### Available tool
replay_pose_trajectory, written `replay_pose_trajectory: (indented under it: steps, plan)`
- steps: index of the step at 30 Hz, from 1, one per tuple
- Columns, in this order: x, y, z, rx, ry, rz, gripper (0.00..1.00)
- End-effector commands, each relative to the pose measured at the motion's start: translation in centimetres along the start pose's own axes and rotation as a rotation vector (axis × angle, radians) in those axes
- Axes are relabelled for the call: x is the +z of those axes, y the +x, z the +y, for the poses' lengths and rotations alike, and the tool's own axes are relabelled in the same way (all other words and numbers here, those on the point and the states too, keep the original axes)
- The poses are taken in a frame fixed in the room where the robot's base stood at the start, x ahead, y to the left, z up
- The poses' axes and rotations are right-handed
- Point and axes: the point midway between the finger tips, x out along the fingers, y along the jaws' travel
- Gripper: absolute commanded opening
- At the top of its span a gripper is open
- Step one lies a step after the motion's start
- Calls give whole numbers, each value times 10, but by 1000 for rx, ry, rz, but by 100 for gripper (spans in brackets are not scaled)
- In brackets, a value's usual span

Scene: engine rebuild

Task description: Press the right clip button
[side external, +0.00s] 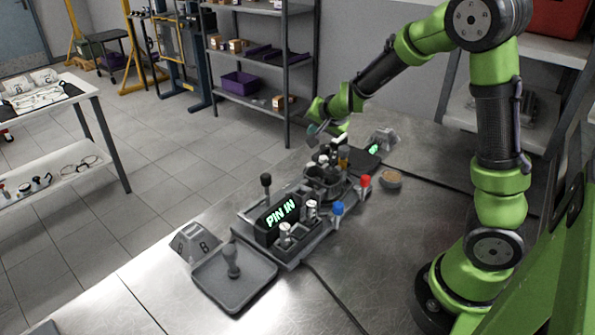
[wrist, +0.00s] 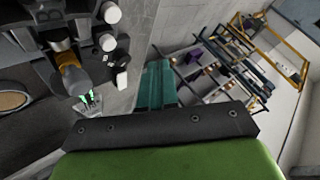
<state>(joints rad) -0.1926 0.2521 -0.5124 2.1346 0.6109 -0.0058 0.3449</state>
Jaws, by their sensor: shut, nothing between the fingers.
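A dark fixture (side external: 262,238) stands on the metal bench, with a lit display (side external: 281,213) reading "PIN IN". A second dark unit (side external: 325,186) with an amber-brown cylinder (side external: 344,157) and pale pins sits behind it to the right. I cannot tell which part is the right clip button. My gripper (side external: 314,131) is shut and empty, above the far side of that second unit.
A blue knob (side external: 337,208) and a red knob (side external: 365,181) stand at the fixture's right. A grey tray (side external: 215,290) lies at the front left, and a round dish (side external: 389,179) to the right. The bench's front middle is clear.

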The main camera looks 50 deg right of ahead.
Motion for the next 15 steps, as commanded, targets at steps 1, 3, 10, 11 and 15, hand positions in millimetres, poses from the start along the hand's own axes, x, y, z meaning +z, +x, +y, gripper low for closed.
replay_pose_trajectory:
  steps: [1, 3, 10, 11, 15]
  plan:
    - [1, 3, 4, 4, 4, 1, 0]
    - [3, 6, 6, 2, 3, 1, 0]
    - [17, 25, 20, 5, 3, -1, 0]
    - [19, 28, 22, 4, 3, -1, 0]
    - [29, 39, 29, 1, 3, -2, 0]
